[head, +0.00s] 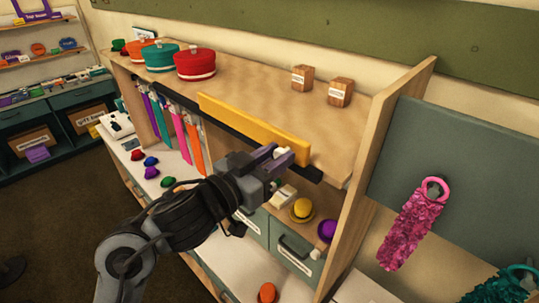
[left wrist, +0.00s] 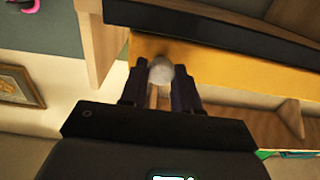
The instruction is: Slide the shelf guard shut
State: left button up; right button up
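The shelf guard is a long yellow bar (head: 240,118) on a dark rail (head: 315,174) along the front edge of the wooden top shelf. It covers the right part of the rail, just short of the right side panel; the rail's left part is bare. My left gripper (head: 278,157) is at the guard's right end. In the left wrist view, a pale round knob (left wrist: 160,71) on the yellow guard (left wrist: 225,72) sits between my fingers (left wrist: 160,85), which appear to touch it on both sides. My right gripper is not in view.
Red and teal round boxes (head: 195,64) stand at the shelf's left. Two small wooden blocks (head: 340,92) stand farther right. The wooden side panel (head: 385,135) rises beyond the guard's right end. Coloured hanging strips (head: 180,130) and small hats (head: 302,210) are below.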

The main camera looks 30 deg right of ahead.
pick_arm(q)
jog(key=o, duration=0.5)
jog(key=shift+s+d, duration=0.1)
jog(key=shift+s, duration=0.2)
jog(key=shift+c, duration=0.2)
jog(key=shift+w, duration=0.1)
jog(key=b+v, duration=0.3)
jog(key=v, duration=0.8)
jog(key=shift+d, duration=0.1)
